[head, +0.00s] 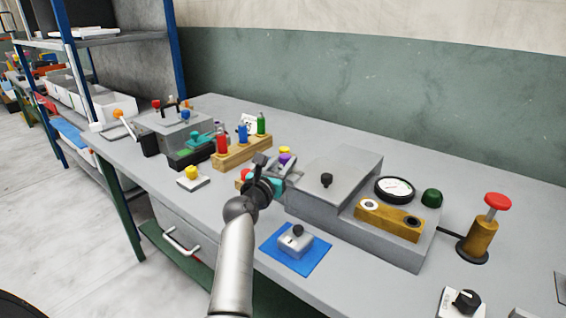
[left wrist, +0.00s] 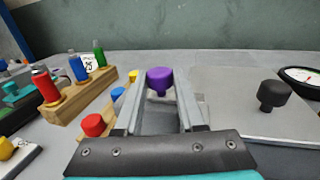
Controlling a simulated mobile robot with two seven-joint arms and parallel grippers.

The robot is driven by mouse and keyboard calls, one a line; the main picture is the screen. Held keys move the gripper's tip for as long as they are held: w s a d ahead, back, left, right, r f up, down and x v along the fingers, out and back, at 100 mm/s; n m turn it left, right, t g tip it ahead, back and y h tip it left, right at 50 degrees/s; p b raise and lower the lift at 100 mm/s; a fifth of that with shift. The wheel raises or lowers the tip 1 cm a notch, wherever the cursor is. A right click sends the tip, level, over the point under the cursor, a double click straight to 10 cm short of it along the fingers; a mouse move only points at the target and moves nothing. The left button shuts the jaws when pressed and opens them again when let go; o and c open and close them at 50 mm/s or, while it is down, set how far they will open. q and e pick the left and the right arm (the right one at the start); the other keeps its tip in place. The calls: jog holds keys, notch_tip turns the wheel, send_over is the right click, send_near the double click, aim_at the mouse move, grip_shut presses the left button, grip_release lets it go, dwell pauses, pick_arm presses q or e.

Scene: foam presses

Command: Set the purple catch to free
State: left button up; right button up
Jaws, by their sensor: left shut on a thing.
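The purple catch (head: 285,159) shows as a round purple knob at the left end of the grey press, beyond my left gripper (head: 284,168). In the left wrist view the purple knob (left wrist: 160,78) stands between the tips of my two grey fingers (left wrist: 161,92), which are shut on it. The knob's top is clear; its lower part and mount are partly hidden by the fingers. My right gripper is in neither view.
A red knob (left wrist: 93,125) and a blue knob (left wrist: 117,94) are close left of the fingers. A wooden rack (head: 243,152) holds coloured bottles behind. Right are the press's black knob (head: 326,181) and a gauge (head: 394,188). A blue mat (head: 313,262) lies in front.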

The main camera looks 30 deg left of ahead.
pick_arm(q)
grip_shut()
dwell(0.7)
jog(key=a, duration=0.3)
jog(key=shift+w+a, duration=0.1)
jog(key=shift+a, duration=0.2)
jog(key=o, duration=0.9)
grip_release()
jog(key=shift+a, duration=0.1)
